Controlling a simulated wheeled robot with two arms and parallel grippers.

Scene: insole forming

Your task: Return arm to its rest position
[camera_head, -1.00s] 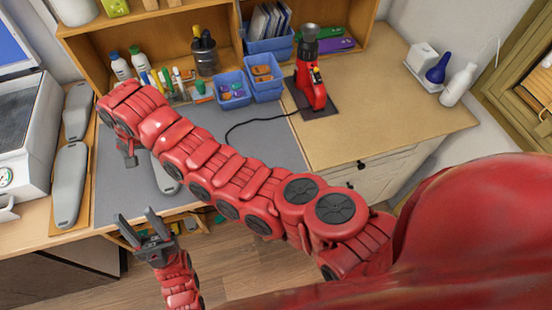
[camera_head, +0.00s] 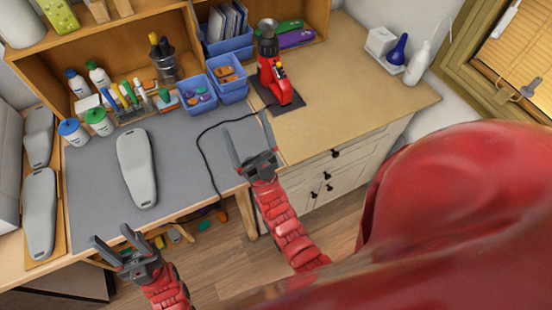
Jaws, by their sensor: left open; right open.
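A grey insole form (camera_head: 137,168) lies alone on the grey mat (camera_head: 190,164). Both grippers appear apart from it.
Two similar forms (camera_head: 40,212) lie on a board at the left. Bottles (camera_head: 98,122), blue bins (camera_head: 197,97) and a red heat tool (camera_head: 275,80) with a black cable stand along the back. The wooden worktop (camera_head: 370,100) at right has free room.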

